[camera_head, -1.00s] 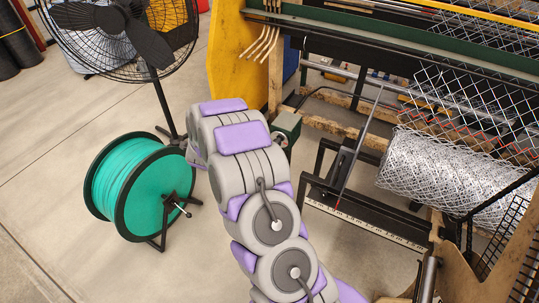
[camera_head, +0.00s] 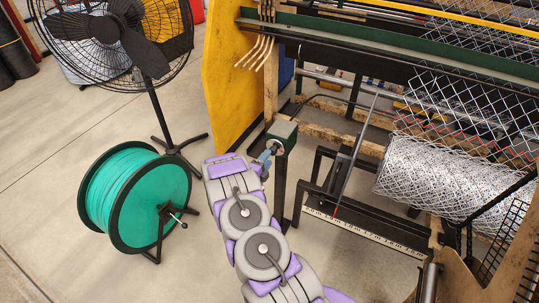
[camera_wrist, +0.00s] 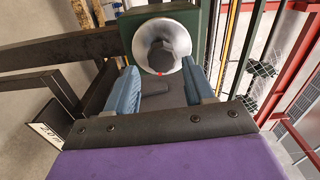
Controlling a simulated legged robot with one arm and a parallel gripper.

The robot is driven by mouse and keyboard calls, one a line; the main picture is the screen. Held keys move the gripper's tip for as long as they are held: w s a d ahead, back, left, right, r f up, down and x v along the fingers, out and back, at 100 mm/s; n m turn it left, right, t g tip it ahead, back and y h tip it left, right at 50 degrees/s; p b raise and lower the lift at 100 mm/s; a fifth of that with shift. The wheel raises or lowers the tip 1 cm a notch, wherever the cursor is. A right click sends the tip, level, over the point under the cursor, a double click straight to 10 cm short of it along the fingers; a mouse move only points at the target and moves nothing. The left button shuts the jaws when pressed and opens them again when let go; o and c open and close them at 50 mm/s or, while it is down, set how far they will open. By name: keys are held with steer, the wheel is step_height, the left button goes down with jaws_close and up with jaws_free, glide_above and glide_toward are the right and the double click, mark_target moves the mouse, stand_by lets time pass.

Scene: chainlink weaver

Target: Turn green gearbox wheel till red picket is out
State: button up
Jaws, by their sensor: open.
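The green gearbox (camera_head: 284,131) stands on a dark post beside the weaving machine. Its round wheel (camera_head: 276,147) faces my gripper.
A red-tipped rod (camera_head: 353,163) leans over a white scale (camera_head: 368,233). A mesh roll (camera_head: 420,172) lies at right. A green spool (camera_head: 128,198) and a black fan (camera_head: 118,38) stand at left. A yellow panel (camera_head: 228,75) is behind the gearbox. Open floor lies front left.

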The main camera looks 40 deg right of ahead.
steer(key=d+n+p, duration=0.1)
steer(key=n, duration=0.4)
steer(key=w+d+n+p, duration=0.1)
steer(key=n, duration=0.4)
steer(key=d+n+p, duration=0.1)
steer(key=n, duration=0.4)
steer(key=shift+w+d, duration=0.35)
